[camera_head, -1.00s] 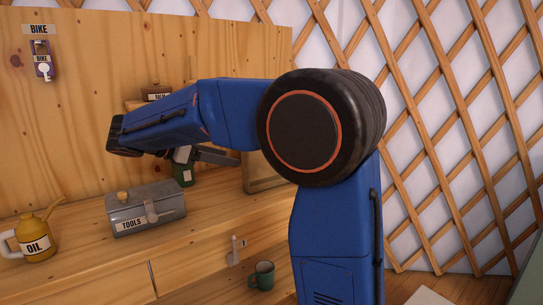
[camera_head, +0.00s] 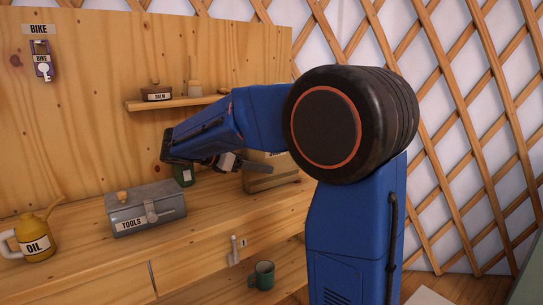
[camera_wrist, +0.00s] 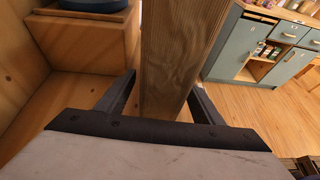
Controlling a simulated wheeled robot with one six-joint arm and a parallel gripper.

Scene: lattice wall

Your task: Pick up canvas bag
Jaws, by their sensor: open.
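I cannot make out a canvas bag in either view. My gripper (camera_head: 250,164) is open over the right part of the workbench, in front of a tan box-like object (camera_head: 284,180) that it partly hides. In the wrist view my gripper (camera_wrist: 164,84) has its two fingers spread apart, with a wooden beam (camera_wrist: 180,50) showing between them. I cannot tell whether the fingers touch the beam.
A grey tools box (camera_head: 160,203), a yellow oil can (camera_head: 36,240) and a dark green container (camera_head: 184,174) stand on the bench (camera_head: 215,208). A green mug (camera_head: 263,275) sits lower. A shelf (camera_head: 170,103) hangs behind. Cabinets (camera_wrist: 245,45) stand across the floor.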

